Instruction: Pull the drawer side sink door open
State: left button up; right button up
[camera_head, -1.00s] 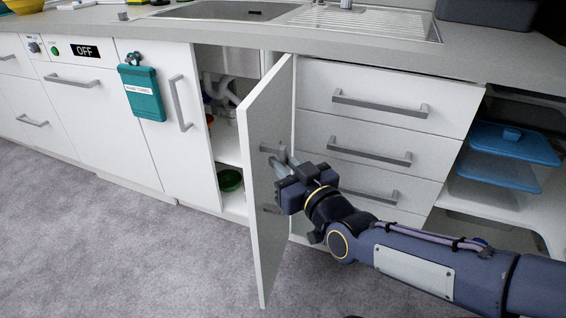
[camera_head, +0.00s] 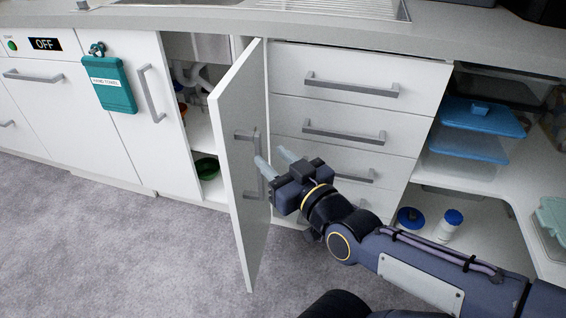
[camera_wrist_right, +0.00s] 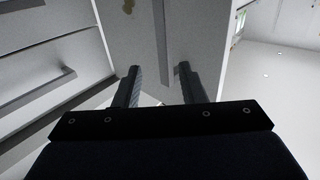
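The white sink door (camera_head: 232,215) stands swung open from the cabinet, seen nearly edge-on in the head view. Its grey bar handle (camera_head: 257,145) is on the side facing my right arm. My right gripper (camera_head: 274,160) is at the handle, with its two fingers spread apart and pointing at the door. In the right wrist view the open fingers (camera_wrist_right: 160,85) stand apart before the door face (camera_wrist_right: 125,45), and the handle bar (camera_wrist_right: 160,35) shows between them. I cannot tell whether a finger touches the handle. My left gripper is not in view.
Right of the door is a stack of drawers (camera_head: 345,98) with bar handles. Open shelves with blue-lidded containers (camera_head: 484,117) stand farther right. The open cabinet shows pipes and a green bowl (camera_head: 207,168). The grey floor (camera_head: 120,240) is clear.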

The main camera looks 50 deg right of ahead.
jog(key=shift+s+a+b, duration=0.2)
jog(key=shift+s+b, duration=0.5)
jog(key=shift+s, duration=0.7)
jog(key=s+a+f+g+y, duration=0.4)
jog(key=a+f+g+y, duration=0.3)
jog(key=a+f+g, duration=0.45)
notch_tip(320, 180, up, 39)
jog(key=s+p, duration=0.1)
jog(key=p, duration=3.8)
jog(key=shift+s+a+g, duration=0.15)
jog(key=shift+a+g, duration=0.2)
